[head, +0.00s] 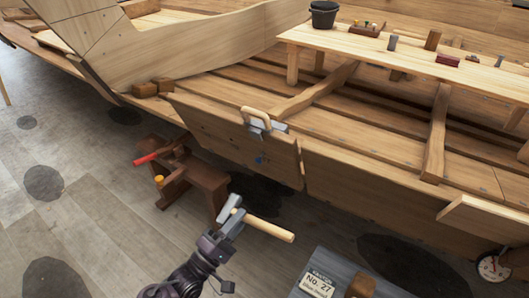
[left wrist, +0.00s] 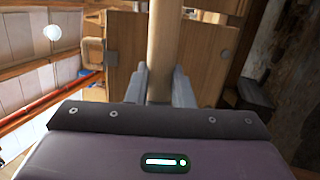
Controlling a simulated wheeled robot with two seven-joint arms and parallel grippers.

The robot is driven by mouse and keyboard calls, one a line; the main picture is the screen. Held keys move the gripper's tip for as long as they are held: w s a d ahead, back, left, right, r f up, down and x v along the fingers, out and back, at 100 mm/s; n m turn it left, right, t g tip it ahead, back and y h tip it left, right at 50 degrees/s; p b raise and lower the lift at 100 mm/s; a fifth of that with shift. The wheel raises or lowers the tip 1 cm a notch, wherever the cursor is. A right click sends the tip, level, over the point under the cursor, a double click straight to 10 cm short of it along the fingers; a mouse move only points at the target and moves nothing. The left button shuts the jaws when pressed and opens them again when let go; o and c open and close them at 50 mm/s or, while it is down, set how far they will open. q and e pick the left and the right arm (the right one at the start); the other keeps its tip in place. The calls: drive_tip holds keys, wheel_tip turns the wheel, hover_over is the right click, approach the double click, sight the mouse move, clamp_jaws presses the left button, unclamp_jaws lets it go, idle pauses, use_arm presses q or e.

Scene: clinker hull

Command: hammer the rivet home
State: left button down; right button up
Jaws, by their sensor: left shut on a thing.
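My left gripper (head: 232,222) is shut around the pale wooden handle of a hammer (head: 270,229). The handle points right in the head view, and a grey metal block, apparently the hammer's head, shows at its left end. In the left wrist view the handle (left wrist: 162,45) stands between the two grey fingers (left wrist: 161,83). The hull's outer plank (head: 230,133) is beyond the hammer, apart from it. A small blue spot (head: 260,160) on that plank may mark the rivet; it is too small to tell. My right gripper is not in view.
A brown wooden stand (head: 195,180) with a red-handled tool is left of the hammer. A labelled box (head: 335,275) is at bottom right. A bench (head: 400,55) with small items stands behind.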

use_arm(q)
drive_tip(key=shift+s+a+r, duration=0.2)
drive_tip(key=shift+s+r, duration=0.2)
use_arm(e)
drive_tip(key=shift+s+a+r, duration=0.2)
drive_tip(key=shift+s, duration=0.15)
use_arm(q)
drive_tip(key=shift+d+p, duration=0.1)
drive_tip(key=shift+p, duration=0.2)
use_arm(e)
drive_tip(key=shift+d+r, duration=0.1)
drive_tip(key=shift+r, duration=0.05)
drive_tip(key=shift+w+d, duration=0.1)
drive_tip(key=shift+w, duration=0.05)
